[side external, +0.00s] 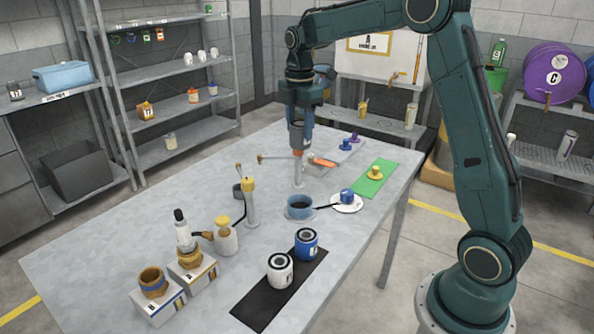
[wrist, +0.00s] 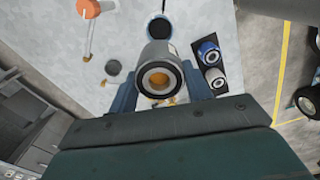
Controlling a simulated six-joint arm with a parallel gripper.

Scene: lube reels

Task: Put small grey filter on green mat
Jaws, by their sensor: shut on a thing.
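My gripper (side external: 300,132) is shut on the small grey filter (side external: 296,138), holding it above the table. In the wrist view the filter (wrist: 160,76) sits between the blue-grey fingers, its ringed end with an orange centre facing the camera. In the side external view the green mat (side external: 366,188) lies at the table's right edge, to the right of and below my gripper. A yellow knobbed piece (side external: 375,173) stands on the mat. The mat is not seen in the wrist view.
An orange-topped post (side external: 298,172) stands just below the held filter. A blue cup (side external: 300,208) and a white plate with a blue piece (side external: 347,197) are nearby. A black mat (side external: 262,306) bears white and blue filters.

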